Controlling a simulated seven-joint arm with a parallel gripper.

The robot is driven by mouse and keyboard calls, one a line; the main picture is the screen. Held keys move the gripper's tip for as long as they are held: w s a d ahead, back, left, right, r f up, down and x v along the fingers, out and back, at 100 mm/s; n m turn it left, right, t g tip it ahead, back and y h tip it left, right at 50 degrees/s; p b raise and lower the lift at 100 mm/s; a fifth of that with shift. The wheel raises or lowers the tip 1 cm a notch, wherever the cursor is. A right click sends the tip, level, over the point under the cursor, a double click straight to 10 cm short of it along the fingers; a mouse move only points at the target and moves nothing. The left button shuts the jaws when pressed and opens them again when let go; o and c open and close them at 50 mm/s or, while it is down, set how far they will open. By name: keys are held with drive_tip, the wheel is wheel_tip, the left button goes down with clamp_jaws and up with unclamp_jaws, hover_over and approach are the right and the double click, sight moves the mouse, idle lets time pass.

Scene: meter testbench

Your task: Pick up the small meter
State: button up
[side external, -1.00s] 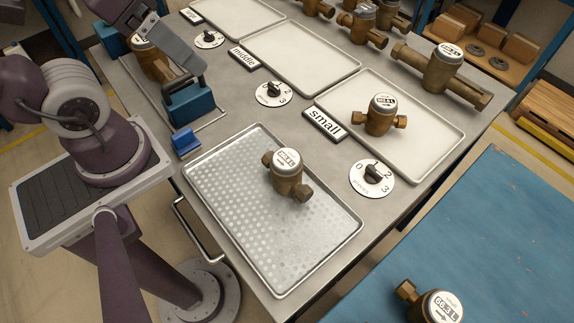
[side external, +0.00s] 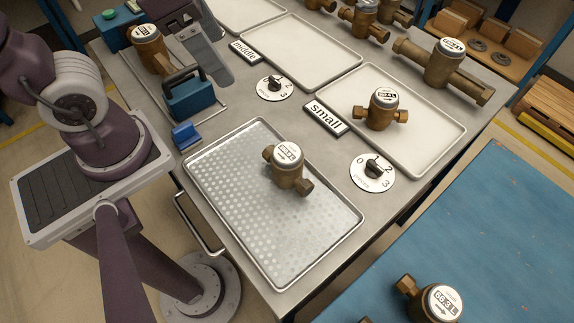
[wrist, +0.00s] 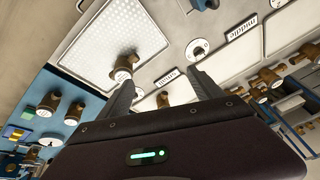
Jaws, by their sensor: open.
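A small brass meter (side external: 287,167) with a white round dial stands on the perforated metal tray (side external: 215,205). A similar brass meter (side external: 381,108) stands on the white tray beside the "small" label (side external: 325,118). My gripper (side external: 212,68) is above the back left of the bench, clear of both meters and empty. In the wrist view its two fingers (wrist: 161,80) are spread apart. There the meter on the perforated tray (wrist: 125,65) shows near the left fingertip, and the meter on the small tray (wrist: 162,99) shows between the fingers.
Knob dials (side external: 373,172) sit beside the trays. A blue toolbox-like block (side external: 190,97) and a smaller blue block (side external: 186,136) stand left of the perforated tray. A larger brass meter (side external: 443,64) stands at the back right. Another meter (side external: 437,302) is on the blue table.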

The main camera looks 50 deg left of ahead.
sight(288, 153)
drive_tip(key=w+d+f+m+g, duration=0.1)
drive_tip(key=d+f+m, duration=0.2)
drive_tip(key=w+d+f+m+g, duration=0.1)
drive_tip(key=d+f+m, duration=0.2)
drive_tip(key=d+f, duration=0.1)
drive_tip(key=w+d+f+m+g, duration=0.1)
drive_tip(key=d+f+m, duration=0.2)
drive_tip(key=d+m, duration=0.1)
drive_tip(key=shift+w+f+g, duration=0.15)
drive_tip(key=shift+g, duration=0.15)
drive_tip(key=shift+m, duration=0.4)
drive_tip(key=f, duration=0.8)
drive_tip(key=shift+d, duration=0.4)
drive_tip(key=shift+r, duration=0.1)
clamp_jaws()
